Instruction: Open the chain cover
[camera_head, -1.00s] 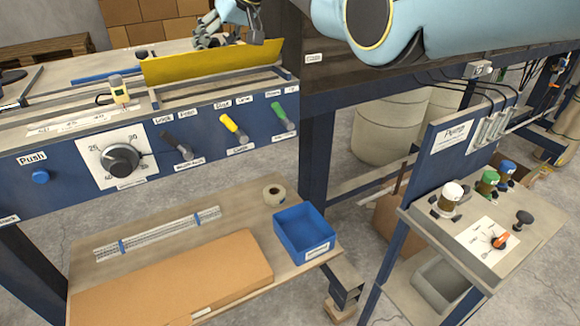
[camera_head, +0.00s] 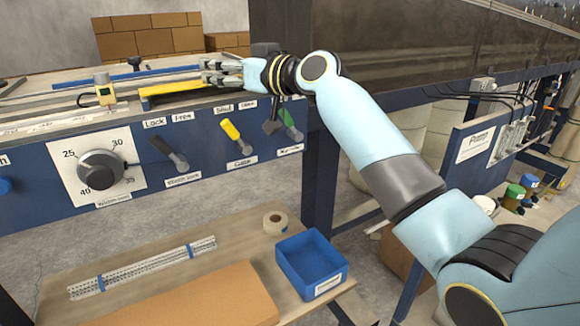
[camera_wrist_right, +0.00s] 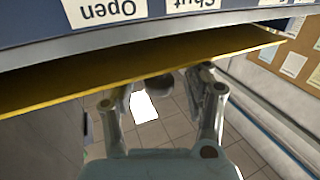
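The chain cover is a long yellow plate (camera_head: 172,88) on the far top of the machine in the head view. It looks low and nearly flat there, its right part hidden behind my right gripper (camera_head: 208,72). In the right wrist view the yellow plate (camera_wrist_right: 60,88) crosses the picture just beyond the fingertips. In that view my right gripper (camera_wrist_right: 158,90) has its two fingers well apart, with no thing clearly held between them. Whether a finger touches the plate, I cannot tell. My left gripper is not in view.
The blue front panel (camera_head: 215,165) carries a round dial (camera_head: 100,170), a dark lever (camera_head: 168,152) and a yellow lever (camera_head: 235,135). The green lever (camera_head: 291,124) is close below my right wrist. A blue bin (camera_head: 310,265) and tape roll (camera_head: 275,223) sit on the lower shelf.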

